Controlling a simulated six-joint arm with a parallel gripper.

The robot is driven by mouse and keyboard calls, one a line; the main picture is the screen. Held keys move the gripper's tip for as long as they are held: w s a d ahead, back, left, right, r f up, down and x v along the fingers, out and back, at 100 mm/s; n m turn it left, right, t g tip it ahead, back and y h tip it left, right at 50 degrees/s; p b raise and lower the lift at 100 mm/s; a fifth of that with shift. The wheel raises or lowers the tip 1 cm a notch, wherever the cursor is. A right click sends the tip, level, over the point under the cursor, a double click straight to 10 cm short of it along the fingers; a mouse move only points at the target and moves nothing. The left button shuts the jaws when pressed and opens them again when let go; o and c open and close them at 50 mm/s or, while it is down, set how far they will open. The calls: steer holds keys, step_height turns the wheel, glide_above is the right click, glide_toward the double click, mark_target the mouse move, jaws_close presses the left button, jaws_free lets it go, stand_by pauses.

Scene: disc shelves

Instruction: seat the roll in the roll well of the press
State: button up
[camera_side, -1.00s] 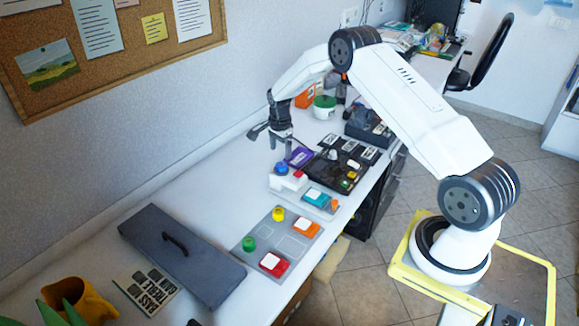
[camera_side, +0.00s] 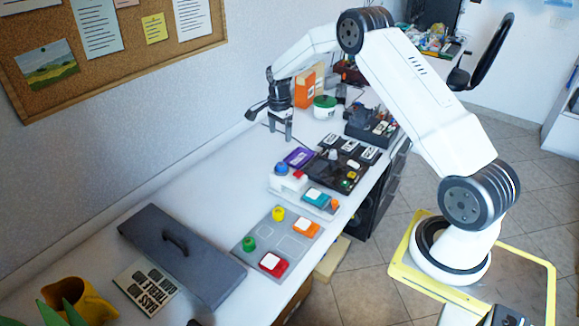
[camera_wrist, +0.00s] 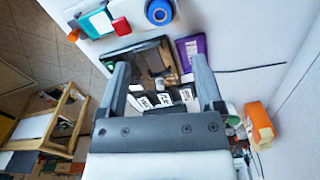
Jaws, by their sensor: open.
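The white press (camera_side: 283,183) stands at mid-table with a red block, a teal block (camera_side: 315,197) and a small orange piece on it. A blue roll (camera_side: 282,169) sits upright on its far left end. My gripper (camera_side: 281,137) is open and empty, above and beyond the roll, pointing down. In the wrist view my gripper (camera_wrist: 161,62) has nothing between its fingers.
A grey mat (camera_side: 261,231) nearer the camera holds yellow and green rolls and orange and red blocks. Behind the press are a purple item (camera_side: 299,157), a black device (camera_side: 335,170) and dark labelled cards. A grey handled lid (camera_side: 182,255) lies front left.

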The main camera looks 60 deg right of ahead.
steer(key=s+a+r+n+t, duration=0.1)
steer(key=s+a+r+n, duration=0.2)
steer(key=s+a+n, duration=0.3)
steer(key=s+a+r+n, duration=0.4)
steer(key=a+n, duration=0.1)
steer(key=a, duration=0.3)
steer(key=s+a+n, duration=0.4)
steer(key=s, duration=0.3)
steer(key=s+a+n+t, duration=0.1)
steer(key=s+a+n, duration=0.2)
steer(key=s+n, duration=0.2)
steer(key=shift+s+a+t, duration=0.3)
steer(key=shift+s+a, duration=0.1)
steer(key=shift+s, duration=0.7)
